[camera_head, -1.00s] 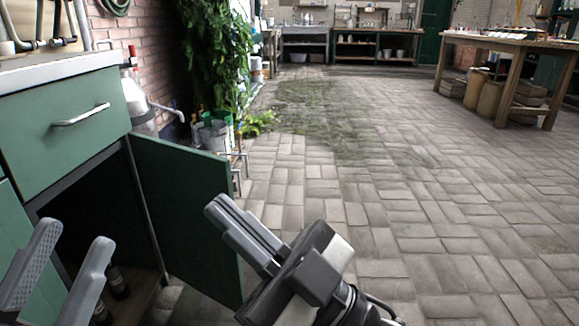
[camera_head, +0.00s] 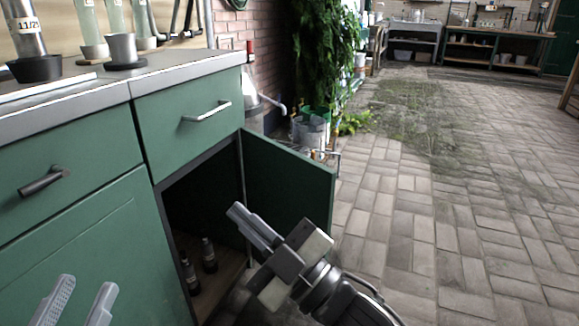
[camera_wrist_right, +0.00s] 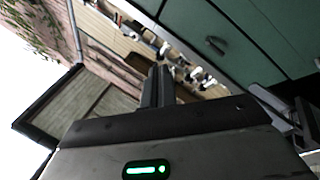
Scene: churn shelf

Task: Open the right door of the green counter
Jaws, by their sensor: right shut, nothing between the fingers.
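The green counter (camera_head: 80,150) stands at the left in the head view. Its right door (camera_head: 287,185) stands wide open, swung out to the right. The cupboard behind it is dark, with several dark bottles (camera_head: 208,256) on its floor. My right gripper (camera_head: 236,214) is shut and empty, in front of the open cupboard and to the left of the door panel; I cannot tell if it touches the door. My left gripper (camera_head: 82,298) is open and empty at the bottom left, in front of the left door (camera_head: 110,245). The right wrist view shows the right gripper's fingers (camera_wrist_right: 157,85) together.
Drawers with handles (camera_head: 207,112) sit above the doors. Bottles and metal cups (camera_head: 121,48) stand on the countertop. Metal buckets (camera_head: 310,130) and a leafy plant (camera_head: 318,60) are beyond the door. The paved floor (camera_head: 440,210) to the right is clear.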

